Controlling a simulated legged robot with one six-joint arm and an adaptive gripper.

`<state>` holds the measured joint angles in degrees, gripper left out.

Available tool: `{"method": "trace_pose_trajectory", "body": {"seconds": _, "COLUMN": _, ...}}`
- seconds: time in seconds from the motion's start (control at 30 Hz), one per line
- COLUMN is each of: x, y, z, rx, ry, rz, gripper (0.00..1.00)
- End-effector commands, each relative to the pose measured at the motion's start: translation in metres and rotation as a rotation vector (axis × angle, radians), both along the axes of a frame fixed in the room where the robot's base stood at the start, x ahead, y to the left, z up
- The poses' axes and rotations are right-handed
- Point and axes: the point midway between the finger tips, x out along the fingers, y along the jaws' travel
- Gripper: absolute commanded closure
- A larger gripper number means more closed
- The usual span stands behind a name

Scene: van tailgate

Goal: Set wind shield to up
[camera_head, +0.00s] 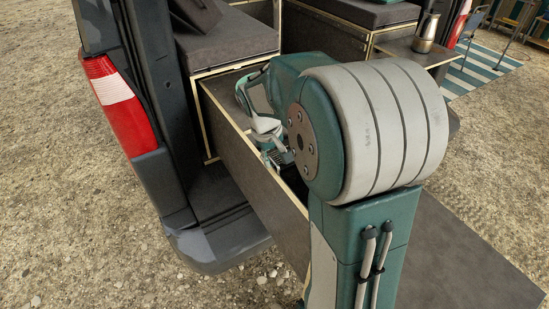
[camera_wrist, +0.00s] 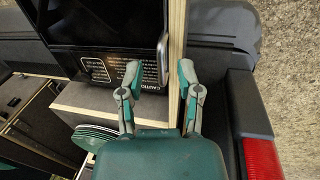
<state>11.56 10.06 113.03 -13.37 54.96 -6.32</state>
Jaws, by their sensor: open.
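I cannot clearly make out the wind shield. In the wrist view a glossy black panel (camera_wrist: 95,30) with white caution print fills the upper middle. A metal bar (camera_wrist: 163,60) stands at its right edge, beside a pale wooden board edge (camera_wrist: 177,35). My gripper (camera_wrist: 158,72) is open and empty, its fingers spread either side of the bar and the board edge. I cannot tell how near they are in depth. In the head view my gripper (camera_head: 277,158) is over the drawer unit at the tailgate; my arm hides much of what lies behind it.
The red and white tail light (camera_head: 117,104) and dark van pillar are left of the drawer unit (camera_head: 255,165). A metal pot (camera_head: 426,32) stands on a side shelf at the back right. A grey cushion (camera_head: 226,38) lies behind. Gravel ground is open at left.

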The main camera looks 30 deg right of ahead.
Motion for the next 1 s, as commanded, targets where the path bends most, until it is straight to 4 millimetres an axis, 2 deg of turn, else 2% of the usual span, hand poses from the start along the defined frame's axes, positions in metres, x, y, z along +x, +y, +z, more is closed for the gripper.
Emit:
{"method": "trace_pose_trajectory", "body": {"seconds": 0.1, "x": 0.0, "y": -0.001, "z": -0.006, "rx": 0.0, "ry": 0.0, "rz": 0.0, "gripper": 0.54}}
{"method": "trace_pose_trajectory", "body": {"seconds": 0.33, "x": 0.0, "y": -0.001, "z": -0.007, "rx": 0.0, "ry": -0.001, "rz": 0.0, "gripper": 0.54}}
{"method": "trace_pose_trajectory", "body": {"seconds": 0.37, "x": 0.0, "y": -0.001, "z": -0.007, "rx": 0.0, "ry": -0.001, "rz": 0.0, "gripper": 0.59}}
{"method": "trace_pose_trajectory", "body": {"seconds": 0.4, "x": 0.0, "y": -0.001, "z": -0.007, "rx": 0.0, "ry": -0.001, "rz": 0.0, "gripper": 0.77}}
{"method": "trace_pose_trajectory", "body": {"seconds": 0.47, "x": 0.0, "y": -0.001, "z": -0.007, "rx": 0.0, "ry": -0.001, "rz": 0.0, "gripper": 1.0}}
{"method": "trace_pose_trajectory", "body": {"seconds": 0.77, "x": 0.0, "y": -0.001, "z": -0.003, "rx": 0.0, "ry": -0.001, "rz": -0.001, "gripper": 1.0}}
{"method": "trace_pose_trajectory", "body": {"seconds": 0.87, "x": 0.001, "y": -0.002, "z": 0.013, "rx": -0.002, "ry": -0.004, "rz": -0.001, "gripper": 1.0}}
{"method": "trace_pose_trajectory", "body": {"seconds": 1.0, "x": 0.001, "y": -0.002, "z": 0.052, "rx": -0.003, "ry": -0.007, "rz": -0.001, "gripper": 1.0}}
